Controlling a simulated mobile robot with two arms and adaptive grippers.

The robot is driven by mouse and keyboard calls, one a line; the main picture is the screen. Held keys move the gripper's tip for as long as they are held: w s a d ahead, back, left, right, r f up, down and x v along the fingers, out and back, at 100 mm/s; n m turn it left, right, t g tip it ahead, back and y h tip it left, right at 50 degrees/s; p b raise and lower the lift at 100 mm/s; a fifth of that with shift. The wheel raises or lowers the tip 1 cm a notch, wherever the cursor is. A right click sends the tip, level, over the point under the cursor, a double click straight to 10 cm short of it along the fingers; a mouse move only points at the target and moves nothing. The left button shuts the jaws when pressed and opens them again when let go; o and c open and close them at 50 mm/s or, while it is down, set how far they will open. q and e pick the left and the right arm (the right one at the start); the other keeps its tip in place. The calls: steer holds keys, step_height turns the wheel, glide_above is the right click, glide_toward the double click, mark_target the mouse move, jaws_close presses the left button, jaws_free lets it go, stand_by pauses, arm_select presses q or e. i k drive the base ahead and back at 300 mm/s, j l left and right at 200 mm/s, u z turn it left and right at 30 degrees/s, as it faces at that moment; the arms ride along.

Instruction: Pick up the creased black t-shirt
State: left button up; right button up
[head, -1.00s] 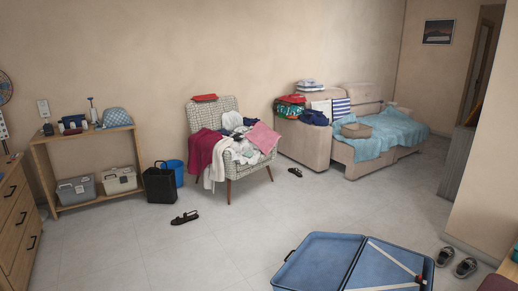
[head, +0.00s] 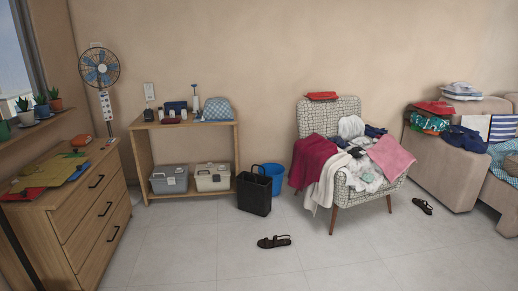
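I cannot make out a creased black t-shirt for certain. A patterned armchair (head: 312,118) holds a heap of clothes: a dark red cloth (head: 312,160), a white cloth (head: 326,184), a pink cloth (head: 391,157) and a navy piece (head: 374,131) at the back. A small dark patch (head: 357,152) shows in the middle of the heap; I cannot tell what it is. A dark navy cloth (head: 464,139) lies on the sofa arm at the right. Neither of my grippers is in view.
A wooden dresser (head: 92,215) with folded clothes stands at the left, a fan (head: 99,68) behind it. A low shelf (head: 143,165) holds two boxes. A black basket (head: 254,193) and blue bucket (head: 275,178) stand beside the armchair. Sandals (head: 273,241) lie on otherwise open floor (head: 190,260).

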mark_target(356, 152)
steer(key=i+z, duration=0.1)
steer(key=i, duration=0.45)
steer(key=i+j+z, duration=0.1)
steer(key=i, duration=0.45)
steer(key=i+j+z, duration=0.1)
steer(key=i, duration=0.45)
steer(key=i+j+z, duration=0.1)
steer(key=i+j, duration=0.2)
steer(key=i, duration=0.25)
